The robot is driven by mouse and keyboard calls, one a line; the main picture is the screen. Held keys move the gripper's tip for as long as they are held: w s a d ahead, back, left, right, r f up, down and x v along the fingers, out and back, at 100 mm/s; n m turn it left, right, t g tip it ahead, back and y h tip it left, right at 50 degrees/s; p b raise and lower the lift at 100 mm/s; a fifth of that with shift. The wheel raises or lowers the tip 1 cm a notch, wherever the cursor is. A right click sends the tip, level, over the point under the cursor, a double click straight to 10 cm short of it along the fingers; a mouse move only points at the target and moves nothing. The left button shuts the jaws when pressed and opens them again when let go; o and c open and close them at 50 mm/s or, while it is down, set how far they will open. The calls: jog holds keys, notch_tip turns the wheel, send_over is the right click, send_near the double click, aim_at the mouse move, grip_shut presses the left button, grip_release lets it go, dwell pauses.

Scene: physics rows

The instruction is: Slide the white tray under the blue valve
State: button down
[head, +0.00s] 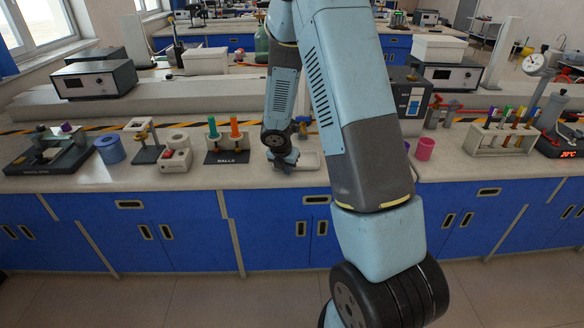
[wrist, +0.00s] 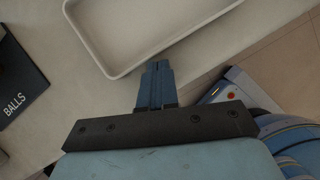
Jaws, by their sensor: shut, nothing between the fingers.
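The white tray (wrist: 140,28) lies on the pale bench top in the wrist view, empty where it shows, with one corner towards me and its far part cut off. It also shows in the head view (head: 309,161), partly behind my arm. My gripper (wrist: 157,66) is shut and empty, its fingertips close to the tray's near long rim. I cannot tell whether they touch it. In the head view my gripper (head: 284,164) points down at the bench beside the tray.
A dark "BALLS" stand (head: 227,156) with a green and an orange tube stands left of the tray. A pink cup (head: 425,149) and a test tube rack (head: 500,139) stand to the right. The bench's front edge is close to the tray.

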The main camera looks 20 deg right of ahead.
jog(key=shift+w+d, duration=1.7)
jog(key=shift+w, duration=0.2)
jog(key=shift+w+d, duration=1.65)
jog(key=shift+w, duration=0.25)
jog(key=shift+s+a, duration=0.15)
jog(key=shift+s+a, duration=0.7)
jog(key=shift+s, duration=0.1)
jog(key=shift+r, duration=0.1)
notch_tip(320, 180, up, 8)
dwell(0.5)
